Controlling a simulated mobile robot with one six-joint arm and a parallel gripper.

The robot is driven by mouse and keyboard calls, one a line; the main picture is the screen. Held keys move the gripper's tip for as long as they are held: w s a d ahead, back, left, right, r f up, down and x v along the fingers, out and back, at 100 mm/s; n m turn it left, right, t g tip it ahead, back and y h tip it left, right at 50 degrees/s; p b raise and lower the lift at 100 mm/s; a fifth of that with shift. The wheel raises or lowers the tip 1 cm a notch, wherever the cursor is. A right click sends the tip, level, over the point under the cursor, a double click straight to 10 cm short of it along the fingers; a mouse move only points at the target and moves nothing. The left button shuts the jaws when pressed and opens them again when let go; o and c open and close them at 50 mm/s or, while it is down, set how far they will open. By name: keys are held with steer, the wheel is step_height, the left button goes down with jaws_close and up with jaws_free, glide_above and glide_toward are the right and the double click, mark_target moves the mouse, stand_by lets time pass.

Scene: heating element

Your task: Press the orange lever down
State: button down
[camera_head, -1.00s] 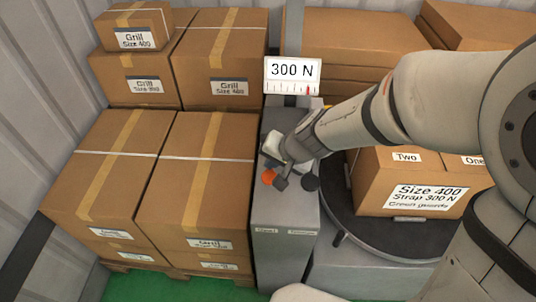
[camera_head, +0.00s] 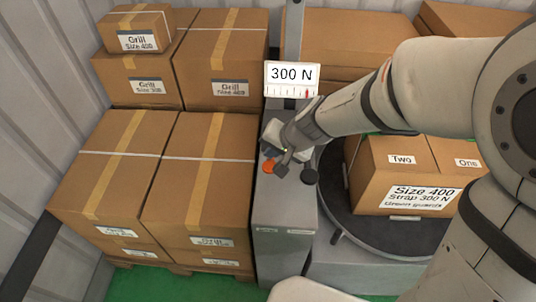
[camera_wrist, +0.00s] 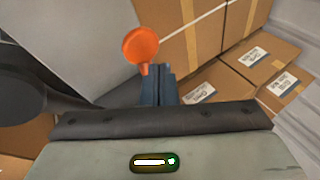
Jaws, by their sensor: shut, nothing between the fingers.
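The orange lever (camera_head: 268,167) has a round orange knob and sits on top of the grey machine column (camera_head: 283,212), at its left side. A black round knob (camera_head: 310,176) is on the right side of the same top. My gripper (camera_head: 281,171) points down just right of the orange knob, its fingers together and empty. In the wrist view the orange knob (camera_wrist: 140,45) stands just beyond and left of the closed blue-grey fingertips (camera_wrist: 160,82), partly overlapping them. I cannot tell whether they touch. The lever's shaft is mostly hidden.
A 300 N scale sign (camera_head: 292,74) stands behind the lever. Stacked Grill boxes (camera_head: 122,165) fill the left side. A turntable (camera_head: 370,237) carrying a Size 400 box (camera_head: 378,178) is at the right. Green floor shows at the bottom.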

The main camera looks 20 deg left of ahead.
steer(key=shift+w+r, duration=0.15)
steer(key=shift+r, duration=0.3)
steer(key=shift+r, duration=0.1)
steer(key=r+p, duration=0.1)
steer(key=w+r+p, duration=0.1)
steer(key=r+p, duration=0.2)
steer(key=shift+w+a+r, duration=0.25)
steer(key=shift+r, duration=0.05)
stand_by(0.8)
steer(key=s+d+r+h, duration=0.2)
steer(key=s+d+r, duration=0.1)
steer(key=d, duration=0.8)
steer(key=s+d+r+h, duration=0.2)
steer(key=s+d, duration=0.1)
steer(key=d, duration=0.8)
steer(key=s+d+r+h, duration=0.2)
steer(key=s+d+r, duration=0.1)
steer(key=d, duration=0.8)
steer(key=shift+s+r+m+t, duration=0.3)
steer(key=shift+s+m+t, duration=0.1)
steer(key=shift+s, duration=0.2)
